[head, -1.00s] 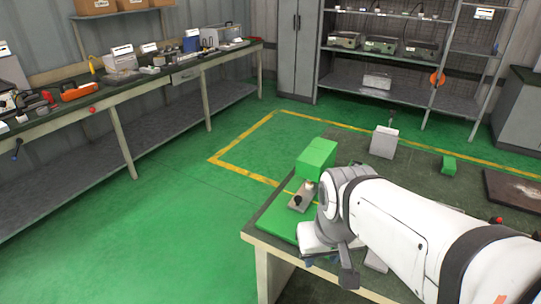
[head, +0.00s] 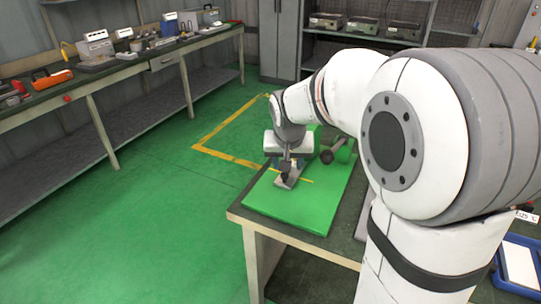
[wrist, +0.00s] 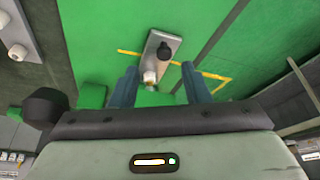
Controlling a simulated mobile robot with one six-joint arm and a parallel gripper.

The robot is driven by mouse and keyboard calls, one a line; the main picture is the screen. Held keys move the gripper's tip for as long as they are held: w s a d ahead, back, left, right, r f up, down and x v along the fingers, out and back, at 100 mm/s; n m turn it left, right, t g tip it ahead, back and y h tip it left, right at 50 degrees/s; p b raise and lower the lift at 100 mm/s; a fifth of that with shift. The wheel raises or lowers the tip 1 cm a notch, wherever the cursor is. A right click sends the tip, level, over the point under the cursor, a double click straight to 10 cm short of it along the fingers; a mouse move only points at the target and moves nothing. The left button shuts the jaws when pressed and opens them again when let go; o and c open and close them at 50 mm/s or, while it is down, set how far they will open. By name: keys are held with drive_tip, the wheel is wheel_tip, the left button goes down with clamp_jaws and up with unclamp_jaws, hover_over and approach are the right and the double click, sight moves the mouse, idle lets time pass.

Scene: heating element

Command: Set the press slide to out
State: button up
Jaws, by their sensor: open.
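The press has a flat green base (head: 300,212) at the table's front left corner. Its slide (head: 291,179) is a small grey plate on that base, with a black knob (head: 284,176). In the wrist view the slide (wrist: 172,41) carries the black knob (wrist: 163,52) and a pale round piece (wrist: 149,78) near its lower end. My gripper (head: 288,163) is over the slide. Its two fingers (wrist: 161,78) are apart, either side of the slide's lower end in the picture, with nothing gripped. Contact with the knob cannot be told. My arm hides most of the green press head.
A long workbench (head: 120,77) with tools stands along the left wall. Shelving with grey boxes (head: 362,25) is at the back. A blue tray (head: 518,262) is at the lower right. Open green floor lies left of the table.

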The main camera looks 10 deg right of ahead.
sight(285, 174)
drive_tip(key=x, duration=0.3)
drive_tip(key=w+x, duration=0.1)
drive_tip(key=x, duration=0.5)
drive_tip(key=shift+w+a+r, duration=0.1)
drive_tip(key=shift+w+r, duration=0.15)
drive_tip(key=shift+w, duration=0.05)
clamp_jaws()
